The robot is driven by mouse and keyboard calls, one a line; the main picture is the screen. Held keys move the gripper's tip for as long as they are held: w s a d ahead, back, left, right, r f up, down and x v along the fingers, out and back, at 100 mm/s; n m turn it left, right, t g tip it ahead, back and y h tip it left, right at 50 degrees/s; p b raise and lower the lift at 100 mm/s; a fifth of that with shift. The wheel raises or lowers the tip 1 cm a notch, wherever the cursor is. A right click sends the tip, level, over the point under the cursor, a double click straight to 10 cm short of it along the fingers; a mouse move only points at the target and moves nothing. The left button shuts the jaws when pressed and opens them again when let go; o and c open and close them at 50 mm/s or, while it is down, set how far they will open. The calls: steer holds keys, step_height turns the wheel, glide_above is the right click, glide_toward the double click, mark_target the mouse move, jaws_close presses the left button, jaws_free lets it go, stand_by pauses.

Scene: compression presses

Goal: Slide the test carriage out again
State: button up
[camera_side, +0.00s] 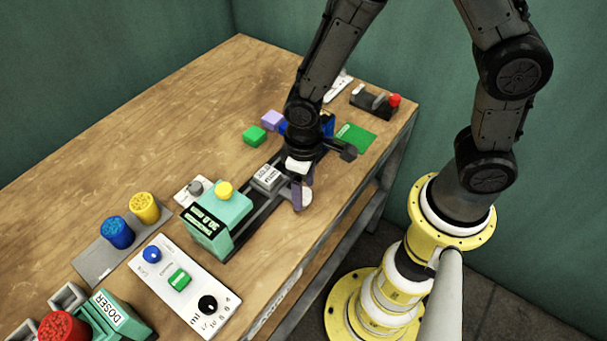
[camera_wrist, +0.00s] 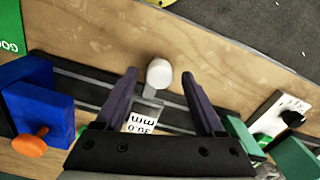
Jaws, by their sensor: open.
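The test carriage is a grey block (camera_side: 267,177) with a printed label, sitting on a dark two-bar rail. In the wrist view its white label (camera_wrist: 140,122) reads 30.0 mm. A short arm joins it to a round white knob (camera_wrist: 159,73) at the table's front side; the knob also shows as a pale disc (camera_side: 306,196) in the side view. My gripper (camera_wrist: 159,74) is open, its two purple fingers on either side of the knob with gaps. In the side view my gripper (camera_side: 302,192) is low beside the carriage. I cannot tell whether the fingers are level with the knob.
A teal press (camera_side: 217,222) with a yellow button stands at one rail end. A blue block (camera_wrist: 35,100) with an orange knob (camera_wrist: 30,140) stands at the other. A control panel (camera_side: 180,278) and blue and yellow cylinders lie beyond the press. Bare wood runs along the front edge.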

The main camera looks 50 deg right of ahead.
step_height(320, 180, up, 14)
steer(key=shift+f, duration=0.15)
stand_by(0.4)
steer(key=s+d+r+m+t, duration=0.3)
steer(key=d+r+t, duration=0.1)
steer(key=d+r, duration=0.5)
steer(key=s+d+t, duration=0.1)
steer(key=s+d, duration=0.2)
steer(key=s, duration=0.4)
steer(key=shift+s+d+r+t, duration=0.25)
steer(key=shift+s+r+t, duration=0.05)
steer(key=shift+s, duration=0.1)
